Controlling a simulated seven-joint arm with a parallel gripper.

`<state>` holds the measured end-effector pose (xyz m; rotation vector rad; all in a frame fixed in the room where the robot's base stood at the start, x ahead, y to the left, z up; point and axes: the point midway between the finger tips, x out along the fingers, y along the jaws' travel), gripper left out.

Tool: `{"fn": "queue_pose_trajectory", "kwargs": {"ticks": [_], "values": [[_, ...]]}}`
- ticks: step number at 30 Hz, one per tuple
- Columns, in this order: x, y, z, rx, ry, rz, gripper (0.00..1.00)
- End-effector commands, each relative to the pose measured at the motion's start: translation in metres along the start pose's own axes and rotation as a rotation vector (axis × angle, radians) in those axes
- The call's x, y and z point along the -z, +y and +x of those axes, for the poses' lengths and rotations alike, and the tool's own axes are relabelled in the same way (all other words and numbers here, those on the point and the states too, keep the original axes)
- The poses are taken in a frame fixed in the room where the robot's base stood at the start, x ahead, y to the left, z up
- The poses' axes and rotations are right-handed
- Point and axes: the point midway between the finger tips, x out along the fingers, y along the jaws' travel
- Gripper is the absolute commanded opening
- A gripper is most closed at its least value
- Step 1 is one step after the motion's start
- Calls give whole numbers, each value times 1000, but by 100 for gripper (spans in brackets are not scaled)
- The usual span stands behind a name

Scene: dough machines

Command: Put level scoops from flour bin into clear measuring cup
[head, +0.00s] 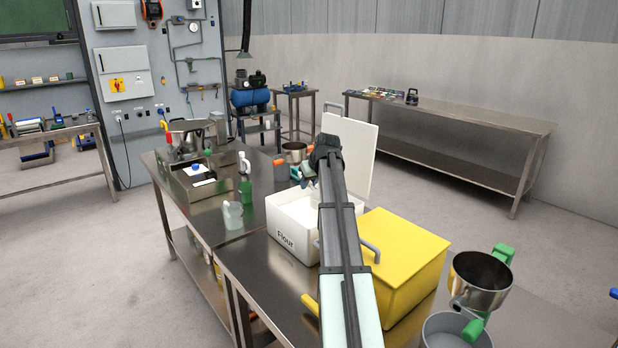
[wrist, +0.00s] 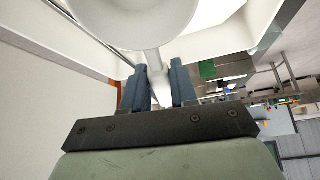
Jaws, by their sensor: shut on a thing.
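In the wrist view my gripper (wrist: 158,78) is shut on the white handle of a scoop (wrist: 135,18), whose round bowl shows at the top edge. The flour bin (head: 285,240) is a white box labelled "Flour" on the steel table, with its lid (head: 350,150) raised behind it. In the head view my arm reaches over the bin and hides much of the gripper and scoop. White flour shows inside the bin. I cannot tell how full the scoop is. A pale translucent jug (head: 233,216), probably the clear measuring cup, stands left of the bin.
A yellow lidded bin (head: 408,255) stands right of the flour bin. A green container (head: 245,190) is behind the jug. Another metal pot (head: 293,152) is beyond the bin.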

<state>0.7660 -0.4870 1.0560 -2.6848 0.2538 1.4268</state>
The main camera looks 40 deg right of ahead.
Motion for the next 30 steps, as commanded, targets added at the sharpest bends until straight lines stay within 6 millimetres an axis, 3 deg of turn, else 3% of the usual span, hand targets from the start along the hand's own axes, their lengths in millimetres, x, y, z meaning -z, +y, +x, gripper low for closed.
{"fn": "queue_pose_trajectory", "kwargs": {"ticks": [30], "values": [[-42,0,61,0,-1,0,0]]}}
